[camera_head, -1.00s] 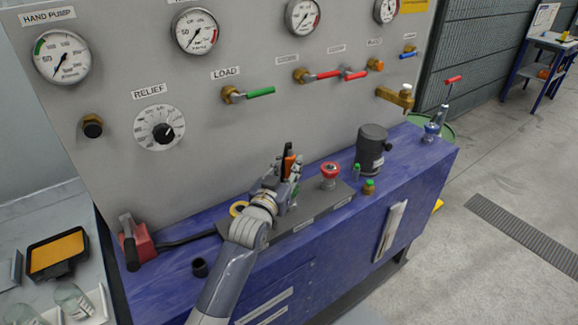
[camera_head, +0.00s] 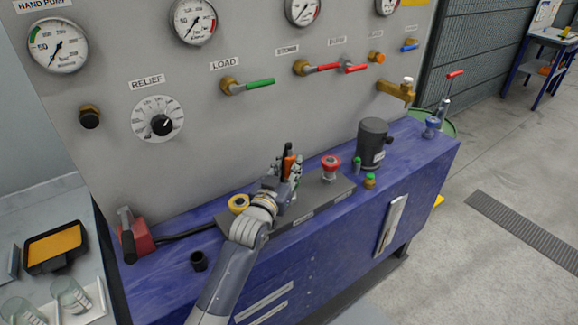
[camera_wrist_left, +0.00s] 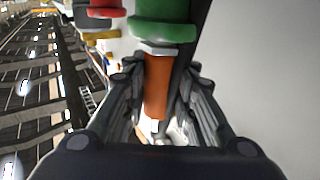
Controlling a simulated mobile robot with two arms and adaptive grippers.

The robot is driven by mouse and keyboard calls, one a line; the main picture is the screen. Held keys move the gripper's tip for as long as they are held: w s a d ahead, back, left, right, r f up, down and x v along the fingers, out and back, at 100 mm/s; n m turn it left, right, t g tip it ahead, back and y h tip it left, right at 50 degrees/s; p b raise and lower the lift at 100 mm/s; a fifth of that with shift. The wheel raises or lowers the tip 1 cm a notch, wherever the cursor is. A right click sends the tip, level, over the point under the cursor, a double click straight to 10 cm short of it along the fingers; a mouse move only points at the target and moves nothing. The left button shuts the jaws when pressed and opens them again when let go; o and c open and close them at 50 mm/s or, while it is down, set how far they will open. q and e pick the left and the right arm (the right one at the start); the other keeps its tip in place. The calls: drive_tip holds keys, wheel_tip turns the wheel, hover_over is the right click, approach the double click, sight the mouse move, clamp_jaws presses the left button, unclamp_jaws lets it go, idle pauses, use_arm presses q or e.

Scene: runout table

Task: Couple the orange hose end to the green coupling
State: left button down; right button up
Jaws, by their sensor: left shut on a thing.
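The orange hose end (camera_head: 289,163) stands roughly upright in my left gripper (camera_head: 287,180), over the grey strip (camera_head: 318,202) on the blue bench. In the left wrist view the orange hose end (camera_wrist_left: 157,85) lies between both fingers of my left gripper (camera_wrist_left: 155,80). Its metal nut points at the green coupling (camera_wrist_left: 165,25) and appears right against it; I cannot tell whether they are joined. My right gripper is not in view.
A red coupling (camera_head: 330,163) stands right of my gripper and a yellow one (camera_head: 238,203) left of it. A dark cylinder (camera_head: 372,142) and a small green-topped fitting (camera_head: 370,181) stand farther right. The gauge panel (camera_head: 210,120) rises behind.

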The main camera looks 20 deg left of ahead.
use_arm(q)
drive_tip(key=shift+s+f, duration=0.1)
drive_tip(key=shift+f, duration=0.2)
drive_tip(key=c, duration=1.2)
unclamp_jaws()
drive_tip(key=shift+c, duration=0.2)
drive_tip(key=s, duration=1.2)
drive_tip(key=shift+a, duration=0.4)
